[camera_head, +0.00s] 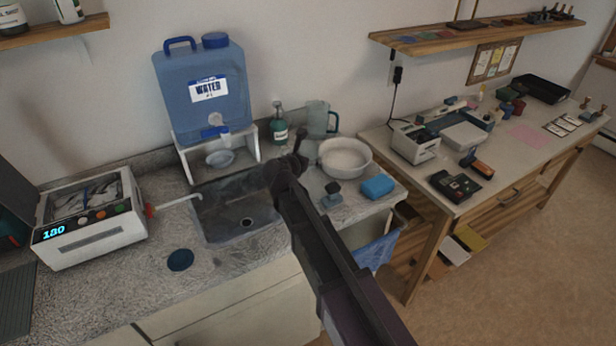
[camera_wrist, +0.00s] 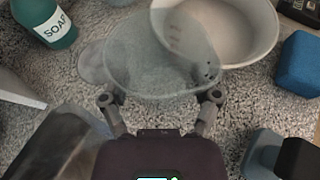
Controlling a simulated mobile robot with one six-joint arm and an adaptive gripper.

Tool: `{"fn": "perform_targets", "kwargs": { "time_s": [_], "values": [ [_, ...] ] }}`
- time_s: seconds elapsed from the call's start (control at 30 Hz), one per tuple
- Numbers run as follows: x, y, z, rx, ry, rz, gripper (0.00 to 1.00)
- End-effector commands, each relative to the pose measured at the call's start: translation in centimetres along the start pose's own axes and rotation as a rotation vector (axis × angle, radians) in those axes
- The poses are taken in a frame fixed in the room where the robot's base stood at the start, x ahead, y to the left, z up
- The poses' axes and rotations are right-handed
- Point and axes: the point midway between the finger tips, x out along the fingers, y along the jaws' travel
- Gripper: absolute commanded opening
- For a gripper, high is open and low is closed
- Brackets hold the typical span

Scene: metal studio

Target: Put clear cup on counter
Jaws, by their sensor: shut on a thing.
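The clear cup (camera_wrist: 158,62) shows as a see-through grey round shape just past my fingertips in the wrist view. My gripper (camera_wrist: 161,97) is shut on it, with one finger at each side of its near edge. In the head view my gripper (camera_head: 290,160) is over the back right of the sink, beside the white bowl. The cup is hard to make out there against my dark arm. The speckled grey counter (camera_wrist: 55,90) lies beneath the cup. I cannot tell whether the cup touches it.
A white bowl (camera_head: 345,157), green soap bottle (camera_head: 280,127) and clear jug with a blue handle (camera_head: 317,118) stand nearby. A blue sponge (camera_head: 378,187) lies at the right. The sink (camera_head: 235,205) is an open drop. Bare counter (camera_head: 215,268) lies in front.

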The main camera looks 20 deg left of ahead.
Motion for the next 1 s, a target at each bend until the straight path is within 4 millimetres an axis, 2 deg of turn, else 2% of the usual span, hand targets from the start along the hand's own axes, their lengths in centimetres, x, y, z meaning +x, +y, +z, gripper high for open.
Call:
{"fn": "perform_targets", "kwargs": {
  "time_s": [0.03,0.13,0.67,1.0],
  "values": [
    [0.3,0.0,-0.7,0.000,0.000,0.000,0.30],
    [0.5,0.0,-1.0,0.000,0.000,0.000,0.30],
    [0.6,-0.1,-1.3,0.000,0.000,-0.001,0.30],
    [1.5,-0.2,-3.5,0.001,0.000,-0.002,0.30]
  ]
}}
